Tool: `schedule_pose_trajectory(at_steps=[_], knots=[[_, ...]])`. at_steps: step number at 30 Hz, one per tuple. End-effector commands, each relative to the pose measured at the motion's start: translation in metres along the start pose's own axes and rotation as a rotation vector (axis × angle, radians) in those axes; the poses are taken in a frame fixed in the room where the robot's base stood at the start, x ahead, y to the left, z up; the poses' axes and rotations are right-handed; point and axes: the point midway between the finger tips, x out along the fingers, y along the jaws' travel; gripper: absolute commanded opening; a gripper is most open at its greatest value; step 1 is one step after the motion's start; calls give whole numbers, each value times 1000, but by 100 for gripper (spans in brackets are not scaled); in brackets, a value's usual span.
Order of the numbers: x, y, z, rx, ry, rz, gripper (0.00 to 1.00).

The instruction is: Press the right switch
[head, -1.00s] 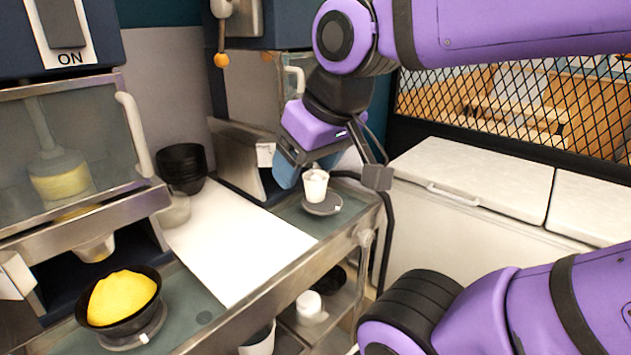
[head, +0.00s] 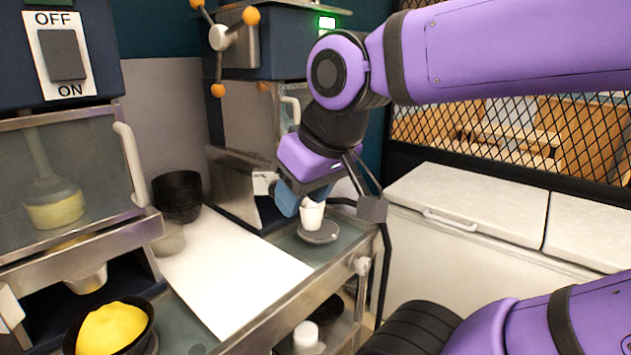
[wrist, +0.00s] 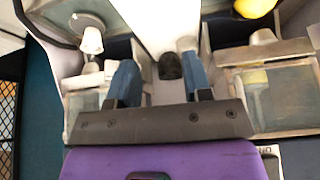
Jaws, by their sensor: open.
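The right machine (head: 270,48) has a lit green indicator (head: 327,22) at its top. I see no switch on it; my arm covers part of its front. The left machine carries a grey rocker switch (head: 63,55) on a white plate marked OFF and ON. My gripper (head: 314,200) is open, pointing down in front of the right machine. In the wrist view its two blue fingers (wrist: 159,65) are apart with nothing between them. A white cup (head: 311,217) stands near the gripper in the head view; I cannot tell whether they touch. It also shows in the wrist view (wrist: 92,40).
The cup is on a round grey plate (head: 320,234). A black bowl of yellow food (head: 113,328) sits under the left machine. Black stacked bowls (head: 178,190) stand at the back of the counter. The white counter board (head: 235,280) is clear. An orange-knobbed handle (head: 220,38) juts from the right machine.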

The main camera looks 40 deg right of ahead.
Motion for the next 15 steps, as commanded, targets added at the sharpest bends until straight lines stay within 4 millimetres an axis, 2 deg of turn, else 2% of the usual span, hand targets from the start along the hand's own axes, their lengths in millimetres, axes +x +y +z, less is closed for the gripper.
schedule_pose_trajectory(at_steps=[1, 5, 6, 8, 11, 15], knots=[[0, 0, 0, 0, 0, 0, 33], [-1, 1, -2, 5, 1, 1, 4], [-2, 2, -5, 15, 2, 2, 0], [-6, 5, -14, 41, 7, 6, 0], [-19, 17, -40, 126, 22, 17, 0], [-46, 48, -93, 314, 58, 44, 0]])
